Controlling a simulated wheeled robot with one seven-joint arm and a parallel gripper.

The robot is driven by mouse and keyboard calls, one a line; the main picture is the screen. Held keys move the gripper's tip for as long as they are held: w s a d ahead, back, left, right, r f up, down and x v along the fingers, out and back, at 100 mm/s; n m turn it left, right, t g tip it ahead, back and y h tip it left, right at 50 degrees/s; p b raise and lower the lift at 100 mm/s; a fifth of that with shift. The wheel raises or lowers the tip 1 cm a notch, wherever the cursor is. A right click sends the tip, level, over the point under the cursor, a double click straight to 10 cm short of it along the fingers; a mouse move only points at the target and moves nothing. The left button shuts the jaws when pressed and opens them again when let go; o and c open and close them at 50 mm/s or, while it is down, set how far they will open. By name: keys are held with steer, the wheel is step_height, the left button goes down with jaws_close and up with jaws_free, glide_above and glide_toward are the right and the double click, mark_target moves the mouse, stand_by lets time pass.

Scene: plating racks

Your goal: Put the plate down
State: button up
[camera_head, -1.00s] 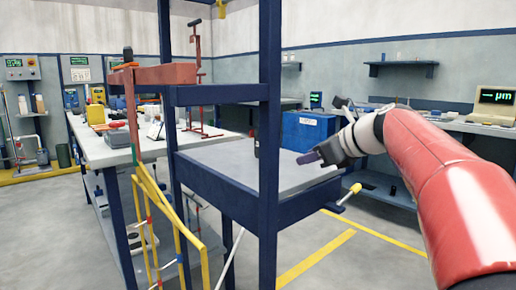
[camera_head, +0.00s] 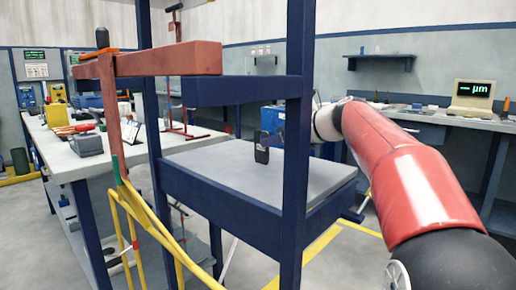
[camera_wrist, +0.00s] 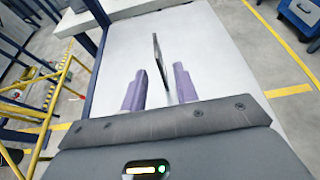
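A thin dark plate (camera_head: 262,148) stands upright on the grey top of the blue-framed rack (camera_head: 232,172), just left of the front blue post. In the wrist view, the plate (camera_wrist: 160,66) shows nearly edge-on in the space between the two purple fingers of my gripper (camera_wrist: 160,80). The fingers are apart, with clear space between the left finger and the plate. The plate's lower end comes close to the right finger; I cannot tell whether they touch. In the head view, the fingers are hidden behind the blue post.
The blue post (camera_head: 297,130) stands between the head camera and my gripper. A red beam (camera_head: 165,60) and yellow rails (camera_head: 150,225) are at the near left. A workbench (camera_head: 70,160) with tools lies beyond. Much of the grey rack top is bare.

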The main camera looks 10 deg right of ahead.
mark_target(261, 164)
steer(key=x, duration=0.5)
steer(key=shift+w+f, duration=0.1)
steer(key=shift+w, duration=0.1)
steer(key=shift+c, duration=0.3)
jaws_close()
